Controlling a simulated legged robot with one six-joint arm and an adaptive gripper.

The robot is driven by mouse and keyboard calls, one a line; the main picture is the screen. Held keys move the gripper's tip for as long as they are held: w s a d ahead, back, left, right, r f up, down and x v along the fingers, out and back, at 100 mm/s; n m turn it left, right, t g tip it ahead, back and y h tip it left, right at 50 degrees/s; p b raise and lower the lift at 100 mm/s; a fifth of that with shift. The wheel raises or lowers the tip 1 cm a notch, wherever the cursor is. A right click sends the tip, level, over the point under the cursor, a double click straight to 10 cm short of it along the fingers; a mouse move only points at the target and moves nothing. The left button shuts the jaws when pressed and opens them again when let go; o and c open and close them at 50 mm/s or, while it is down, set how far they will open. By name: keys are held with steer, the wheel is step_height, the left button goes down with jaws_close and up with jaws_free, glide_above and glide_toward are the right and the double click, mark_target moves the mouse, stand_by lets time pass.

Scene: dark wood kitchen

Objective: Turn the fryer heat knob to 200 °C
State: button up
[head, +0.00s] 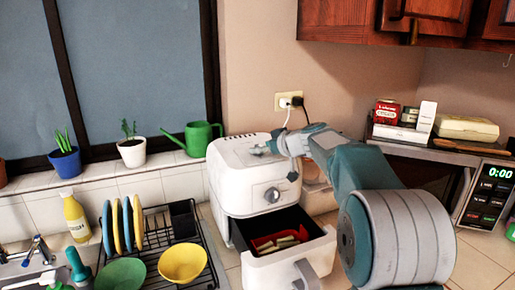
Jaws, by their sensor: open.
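The white air fryer (228,180) stands on the counter against the wall. Its round grey heat knob (272,195) is on the front face, above the drawer; its markings are too small to read. The fryer drawer (290,262) is pulled out and holds a red container (262,243) with pale fries. My gripper (272,160) is open and empty, in front of the fryer's upper right part, above the knob and apart from it. My arm hides the fryer's right side.
A dish rack (207,262) with plates and a yellow bowl (182,263) stands left of the fryer. A green watering can (198,138) is on the sill behind. A microwave (488,200) is at right. The pulled-out drawer juts forward below the knob.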

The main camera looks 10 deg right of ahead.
steer(key=shift+x, duration=1.05)
jaws_close()
steer(key=m+t+h, duration=0.1)
steer(key=m+h, duration=0.2)
steer(key=shift+s+t, duration=0.1)
steer(key=shift+t, duration=0.2)
steer(key=shift+m+h, duration=0.8)
steer(key=shift+h, duration=0.1)
